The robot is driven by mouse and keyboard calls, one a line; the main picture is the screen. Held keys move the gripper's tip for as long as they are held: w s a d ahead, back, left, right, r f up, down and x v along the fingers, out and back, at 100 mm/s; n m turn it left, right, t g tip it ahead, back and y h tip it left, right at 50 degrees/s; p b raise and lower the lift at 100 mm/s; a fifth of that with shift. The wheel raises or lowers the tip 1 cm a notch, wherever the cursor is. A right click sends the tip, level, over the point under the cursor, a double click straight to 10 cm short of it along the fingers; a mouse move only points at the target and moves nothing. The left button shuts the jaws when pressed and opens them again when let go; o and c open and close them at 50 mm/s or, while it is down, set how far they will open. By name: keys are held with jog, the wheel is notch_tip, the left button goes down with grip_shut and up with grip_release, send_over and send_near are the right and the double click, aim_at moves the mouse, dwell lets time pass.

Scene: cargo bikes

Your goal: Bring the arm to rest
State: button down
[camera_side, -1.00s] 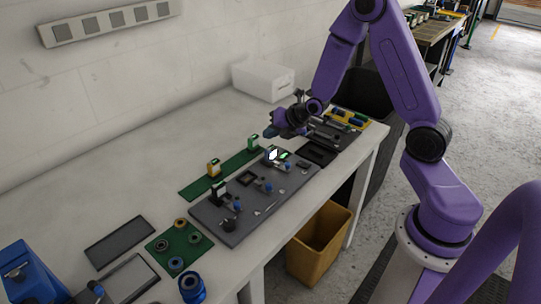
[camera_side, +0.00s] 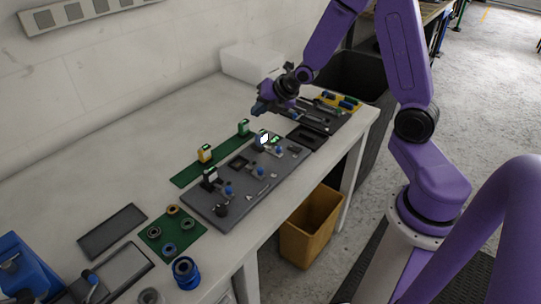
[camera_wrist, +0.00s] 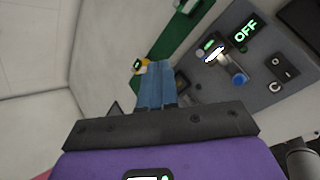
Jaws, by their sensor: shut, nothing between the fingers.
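My gripper (camera_side: 262,108) hangs above the far part of the workbench (camera_side: 140,180), in front of the white box. Its blue fingers are together with nothing between them, and they also show in the wrist view (camera_wrist: 155,84). The purple arm reaches over from the right. Below and in front of the gripper lies the grey board (camera_side: 232,199) with small blue-knobbed fittings; the wrist view shows its lit green "OFF" sign (camera_wrist: 245,31). My fingers are apart from the board.
A green strip (camera_side: 222,159) carries a yellow block (camera_side: 205,153) and a green block (camera_side: 243,127). A white box (camera_side: 250,63) stands against the wall. A yellow bin (camera_side: 310,228) stands below the bench edge. The bench's left rear is clear.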

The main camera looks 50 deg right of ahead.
jog(key=s+a+r+m+g+y, duration=0.1)
jog(key=s+a+r+m+g, duration=0.1)
jog(key=s+a+m, duration=0.35)
jog(key=s+a+r+m+g, duration=0.1)
jog(key=s+a+m+g, duration=0.15)
jog(key=s+a, duration=0.55)
jog(key=s+d+r+m+g+h, duration=0.1)
jog(key=s+m+g, duration=0.1)
jog(key=s, duration=0.7)
jog(key=s+d+r+m+g, duration=0.1)
jog(key=s+m, duration=0.3)
jog(key=s, duration=0.6)
jog(key=shift+s+d+r+m+g+h, duration=0.3)
jog(key=shift+r+g+h, duration=0.15)
jog(key=shift+r, duration=0.35)
